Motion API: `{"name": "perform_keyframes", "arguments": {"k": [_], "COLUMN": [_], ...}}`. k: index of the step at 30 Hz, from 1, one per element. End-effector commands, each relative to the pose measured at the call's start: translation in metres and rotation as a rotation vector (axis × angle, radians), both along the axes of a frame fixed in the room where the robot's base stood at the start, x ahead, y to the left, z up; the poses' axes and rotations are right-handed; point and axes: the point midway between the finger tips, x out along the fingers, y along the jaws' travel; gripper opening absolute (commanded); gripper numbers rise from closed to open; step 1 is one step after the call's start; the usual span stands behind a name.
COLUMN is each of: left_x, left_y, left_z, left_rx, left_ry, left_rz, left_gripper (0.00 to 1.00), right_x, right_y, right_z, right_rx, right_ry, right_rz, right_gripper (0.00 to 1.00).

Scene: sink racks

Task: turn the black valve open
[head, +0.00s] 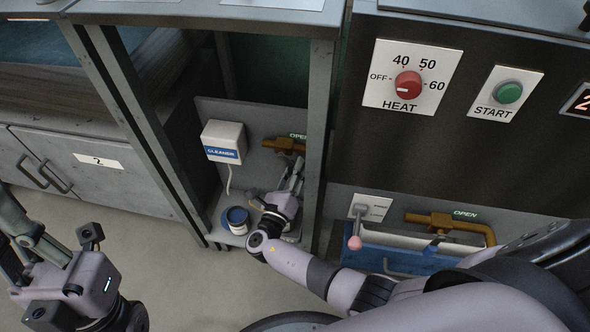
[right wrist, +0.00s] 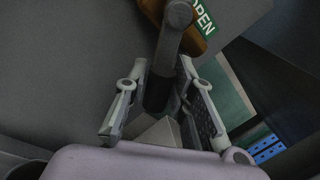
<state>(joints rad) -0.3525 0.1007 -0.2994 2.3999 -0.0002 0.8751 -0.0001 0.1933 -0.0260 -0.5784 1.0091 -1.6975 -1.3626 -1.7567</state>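The black valve handle (right wrist: 160,85) shows in the right wrist view as a dark lever hanging from a round grey hub, in front of a brass body (right wrist: 188,25). In the head view the brass valve body (head: 284,145) is on the back panel of the open compartment; its handle is mostly hidden by my gripper. My right gripper (head: 296,172) is inside that compartment, just below the brass body. Its fingers (right wrist: 165,85) stand apart on both sides of the black lever, with gaps visible. My left gripper (head: 12,235) is at the lower left, empty, fingers apart.
A white cleaner box (head: 223,141) with a hose and a blue-rimmed jar (head: 236,219) are left of my right gripper. A grey post (head: 318,150) bounds the compartment on the right. Another brass valve (head: 445,221) with a blue handle is beyond it, near a pink-knobbed lever (head: 356,228).

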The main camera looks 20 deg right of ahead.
Motion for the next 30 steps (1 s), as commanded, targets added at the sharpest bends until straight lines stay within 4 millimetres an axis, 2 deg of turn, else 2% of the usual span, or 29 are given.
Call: {"name": "perform_keyframes", "arguments": {"k": [6, 17, 20, 30], "left_x": [0.000, -0.001, -0.001, -0.001], "left_y": [0.000, 0.001, 0.001, 0.001], "left_z": [0.000, 0.001, 0.001, 0.000], "left_rx": [0.000, -0.003, -0.002, -0.002], "left_ry": [-0.001, -0.006, -0.006, -0.003], "left_rz": [0.000, 0.003, 0.002, 0.001], "left_gripper": [0.00, 0.00, 0.00, 0.00], "right_x": [-0.001, -0.005, -0.015, -0.066], "right_y": [0.000, 0.005, 0.014, 0.062], "right_z": [-0.001, -0.003, -0.005, -0.013], "right_rx": [0.001, 0.003, 0.004, 0.003], "right_ry": [0.003, 0.006, 0.007, 0.007], "right_rz": [0.000, 0.002, 0.002, 0.001], "right_gripper": [0.40, 0.40, 0.40, 0.40]}}
